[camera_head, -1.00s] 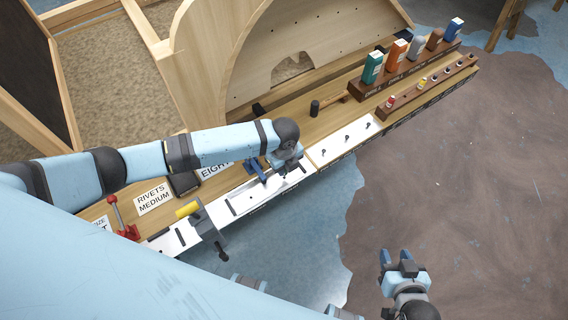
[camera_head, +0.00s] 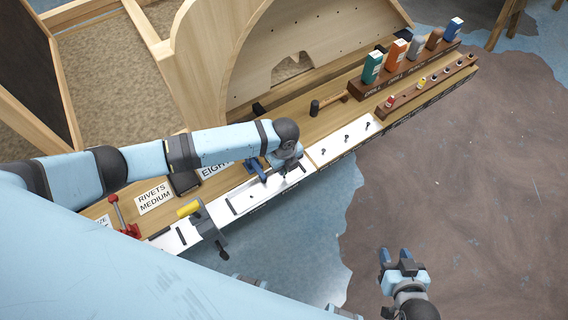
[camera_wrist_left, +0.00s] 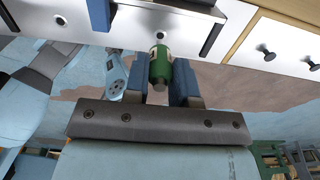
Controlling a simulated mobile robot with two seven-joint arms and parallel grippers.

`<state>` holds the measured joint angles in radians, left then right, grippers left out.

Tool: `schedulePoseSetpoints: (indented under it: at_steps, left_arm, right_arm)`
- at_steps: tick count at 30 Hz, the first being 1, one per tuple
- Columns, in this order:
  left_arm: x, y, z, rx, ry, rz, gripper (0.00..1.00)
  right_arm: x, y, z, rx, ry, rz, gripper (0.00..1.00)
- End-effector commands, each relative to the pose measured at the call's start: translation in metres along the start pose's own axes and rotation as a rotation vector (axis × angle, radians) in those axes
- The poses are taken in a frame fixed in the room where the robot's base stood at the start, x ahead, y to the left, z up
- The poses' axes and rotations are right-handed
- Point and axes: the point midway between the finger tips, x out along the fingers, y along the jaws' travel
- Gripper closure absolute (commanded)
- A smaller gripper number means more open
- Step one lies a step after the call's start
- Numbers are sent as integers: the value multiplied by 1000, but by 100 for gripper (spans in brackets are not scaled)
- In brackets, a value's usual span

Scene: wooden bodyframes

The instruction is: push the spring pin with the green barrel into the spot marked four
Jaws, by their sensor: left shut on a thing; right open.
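The spring pin with the green barrel (camera_wrist_left: 159,66) is between the two blue fingers of my left gripper (camera_wrist_left: 158,82) in the left wrist view. Its far end is very close to the white strip (camera_wrist_left: 225,12), just below a round hole (camera_wrist_left: 165,37). I cannot tell whether it touches the strip. In the head view my left wrist hangs over the white strip (camera_head: 243,203) and hides the pin. No mark reading four is legible. My right gripper (camera_head: 396,256) is open and empty, away from the bench over the floor.
A blue clamp-like part (camera_wrist_left: 98,14) stands on the strip beside my left gripper. A tool with a yellow handle (camera_head: 188,209) and a red-handled clamp (camera_head: 118,212) are to the left. White drawers (camera_head: 343,142) have dark knobs.

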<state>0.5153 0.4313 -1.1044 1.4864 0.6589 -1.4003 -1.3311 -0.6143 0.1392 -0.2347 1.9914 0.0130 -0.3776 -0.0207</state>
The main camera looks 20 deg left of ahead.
Motion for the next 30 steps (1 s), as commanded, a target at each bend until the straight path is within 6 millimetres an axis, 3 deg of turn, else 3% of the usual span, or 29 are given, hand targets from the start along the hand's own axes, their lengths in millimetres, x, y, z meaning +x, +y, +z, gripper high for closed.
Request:
schedulePoseSetpoints:
  at_steps: [30]
  left_arm:
    - [22, 0, 0, 0, 0, 0, 100]
  right_arm:
    - [5, 0, 8, 0, 1, 0, 57]
